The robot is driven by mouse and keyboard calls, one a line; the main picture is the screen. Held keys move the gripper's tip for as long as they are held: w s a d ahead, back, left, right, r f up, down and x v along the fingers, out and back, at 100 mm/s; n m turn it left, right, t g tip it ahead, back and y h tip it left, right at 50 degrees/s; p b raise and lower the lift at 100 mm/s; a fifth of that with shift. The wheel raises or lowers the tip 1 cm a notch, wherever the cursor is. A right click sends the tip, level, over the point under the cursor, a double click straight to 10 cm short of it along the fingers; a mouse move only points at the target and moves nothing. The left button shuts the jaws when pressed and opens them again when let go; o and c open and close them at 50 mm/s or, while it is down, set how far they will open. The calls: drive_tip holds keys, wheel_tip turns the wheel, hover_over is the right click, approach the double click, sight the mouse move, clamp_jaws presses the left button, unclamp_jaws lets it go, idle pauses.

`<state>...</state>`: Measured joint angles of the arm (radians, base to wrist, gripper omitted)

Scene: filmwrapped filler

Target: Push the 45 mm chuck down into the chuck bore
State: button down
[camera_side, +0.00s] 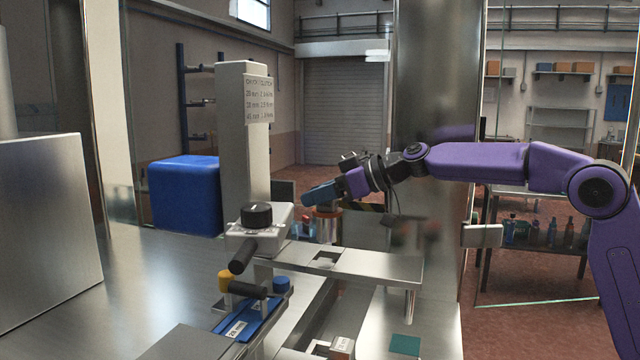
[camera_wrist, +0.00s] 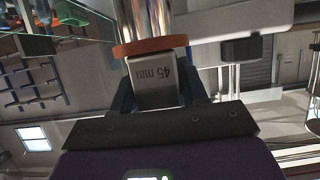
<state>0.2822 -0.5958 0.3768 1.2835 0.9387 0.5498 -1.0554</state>
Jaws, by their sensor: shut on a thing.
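My gripper (camera_side: 323,200) is shut on the grey block of the 45 mm chuck (camera_wrist: 155,82). In the wrist view the block carries an upside-down "45 mm" label, with an orange collar (camera_wrist: 150,46) and a shiny metal cylinder (camera_wrist: 147,18) beyond it. In the side view the chuck (camera_side: 328,230) hangs with its cylinder downward, behind the metal plate. The plate (camera_side: 375,268) has a square opening (camera_side: 327,259) in front of and below the chuck. I cannot tell whether this opening is the chuck bore, or whether the cylinder's lower end touches anything.
A white column (camera_side: 243,160) with a printed sign stands left of the chuck, with a black knob (camera_side: 257,214) and black handle (camera_side: 243,256) at its foot. A blue tray (camera_side: 250,318) holds yellow-topped and blue-topped pieces. A steel pillar (camera_side: 432,120) stands behind my arm.

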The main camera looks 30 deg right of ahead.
sight(321, 232)
drive_tip(key=shift+f, duration=1.1)
drive_tip(key=shift+f, duration=2.75)
idle(0.7)
drive_tip(key=c, duration=0.5)
unclamp_jaws()
drive_tip(key=shift+f, duration=0.1)
drive_tip(key=shift+f, duration=0.1)
drive_tip(key=shift+d, duration=0.1)
drive_tip(key=v, duration=1.7)
drive_tip(key=shift+s, duration=0.2)
